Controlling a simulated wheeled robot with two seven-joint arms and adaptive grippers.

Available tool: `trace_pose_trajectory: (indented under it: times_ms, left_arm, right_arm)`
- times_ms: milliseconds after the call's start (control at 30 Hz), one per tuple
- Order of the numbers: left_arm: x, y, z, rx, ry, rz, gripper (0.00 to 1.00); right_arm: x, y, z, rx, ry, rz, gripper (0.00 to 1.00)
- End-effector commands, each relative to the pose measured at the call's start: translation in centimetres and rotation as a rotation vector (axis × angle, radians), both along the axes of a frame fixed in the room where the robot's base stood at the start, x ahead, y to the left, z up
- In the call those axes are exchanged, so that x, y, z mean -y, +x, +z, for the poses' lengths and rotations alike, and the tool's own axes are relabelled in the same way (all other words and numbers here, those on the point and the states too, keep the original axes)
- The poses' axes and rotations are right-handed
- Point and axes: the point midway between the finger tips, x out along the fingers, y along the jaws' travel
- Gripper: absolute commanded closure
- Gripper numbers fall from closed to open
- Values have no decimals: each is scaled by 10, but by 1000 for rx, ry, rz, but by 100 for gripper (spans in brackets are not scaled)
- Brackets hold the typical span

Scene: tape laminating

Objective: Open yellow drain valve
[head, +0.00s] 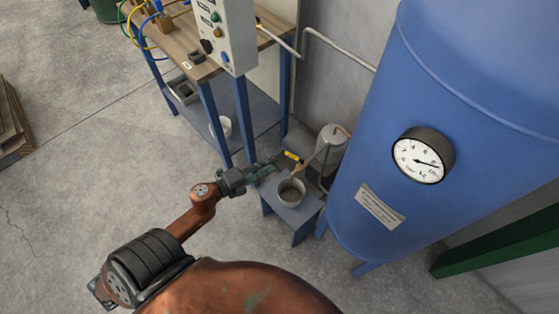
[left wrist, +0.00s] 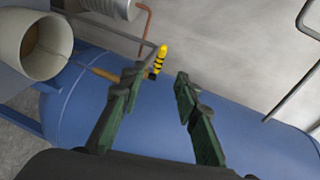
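The yellow drain valve handle (head: 291,156), banded with black, sits low beside the blue tank (head: 420,110). In the left wrist view the handle (left wrist: 160,58) stands just beyond my fingertips, nearer the left finger. A brass-coloured pipe (left wrist: 103,72) runs toward its base, partly hidden by that finger. My left gripper (head: 268,171) is close to the valve, on its left in the head view. In the left wrist view its green-padded fingers (left wrist: 158,80) are apart with nothing held between them. I cannot tell whether a finger touches the valve. My right gripper is not in view.
A grey cup (head: 291,191) stands on a small blue stool (head: 292,214) below the valve. A white cylinder (head: 332,140) and thin pipes are close behind. A workbench (head: 182,50) with a control box (head: 226,32) stands at the back left. Open floor lies left.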

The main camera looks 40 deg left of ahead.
Motion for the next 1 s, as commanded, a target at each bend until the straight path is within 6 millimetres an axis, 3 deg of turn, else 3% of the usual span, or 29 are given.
trace_pose_trajectory:
  times_ms: [167,433,500,567,633,667,767,867,900,1000]
  left_arm:
    - [-3,-13,2,0,0,0,71]
    - [-3,-15,3,1,1,0,71]
    - [-4,-15,2,-2,-3,4,75]
    - [-9,-16,-5,-14,-24,30,79]
    - [-22,-19,-25,-51,-82,102,84]
    - [-30,-22,-39,-77,-119,151,86]
    - [-63,-47,-113,-213,-291,378,93]
    - [-78,-99,-210,-407,-474,639,100]
    - [-76,-126,-249,-492,-540,739,100]
    - [-53,-200,-332,-707,-672,958,100]
  right_arm:
    - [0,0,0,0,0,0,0]
    - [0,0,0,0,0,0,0]
    - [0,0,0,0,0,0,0]
    - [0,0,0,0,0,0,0]
    - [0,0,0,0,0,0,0]
    - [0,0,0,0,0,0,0]
    - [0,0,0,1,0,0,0]
    - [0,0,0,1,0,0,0]
    - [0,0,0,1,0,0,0]
    - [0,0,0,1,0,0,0]
